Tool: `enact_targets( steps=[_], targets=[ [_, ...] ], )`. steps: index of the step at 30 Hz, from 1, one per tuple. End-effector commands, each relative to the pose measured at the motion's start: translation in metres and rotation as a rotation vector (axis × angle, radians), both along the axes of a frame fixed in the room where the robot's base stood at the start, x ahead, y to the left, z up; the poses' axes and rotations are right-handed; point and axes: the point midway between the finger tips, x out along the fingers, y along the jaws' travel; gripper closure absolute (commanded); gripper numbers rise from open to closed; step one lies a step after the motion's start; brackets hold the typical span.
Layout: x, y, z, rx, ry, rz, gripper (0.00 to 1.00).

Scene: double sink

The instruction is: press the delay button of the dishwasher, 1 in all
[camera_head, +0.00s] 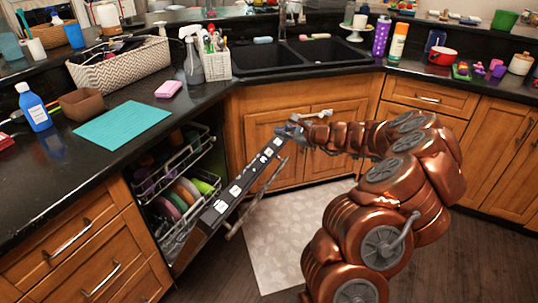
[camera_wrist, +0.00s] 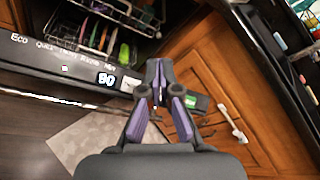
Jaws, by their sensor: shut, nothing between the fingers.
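The dishwasher stands under the counter at left. Its door (camera_head: 207,224) is tilted partly open, with a dark control panel (camera_head: 235,190) along its top edge. I cannot make out a delay label. My gripper (camera_head: 291,130) is at the panel's upper right end; in the wrist view my gripper (camera_wrist: 160,82) is shut and empty, covering part of that end. A green patch (camera_wrist: 194,102) shows beside its fingers. Contact cannot be told.
Dish racks with colourful plates (camera_head: 180,197) show inside the dishwasher. Wooden cabinet doors (camera_head: 270,140) with handles stand close to the right of the door. A pale mat (camera_head: 285,235) lies on the floor. The double sink (camera_head: 300,57) is above and behind my gripper.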

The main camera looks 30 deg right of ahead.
Motion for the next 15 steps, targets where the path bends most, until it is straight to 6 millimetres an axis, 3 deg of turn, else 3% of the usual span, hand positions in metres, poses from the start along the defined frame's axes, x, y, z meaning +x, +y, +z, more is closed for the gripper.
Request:
enact_targets(
  steps=[4,15],
  targets=[
    [-0.0019,-0.0150,-0.0087,0.019,0.007,-0.038,1.00],
    [-0.0017,-0.0159,-0.0102,0.021,0.008,-0.042,1.00]
  ],
)
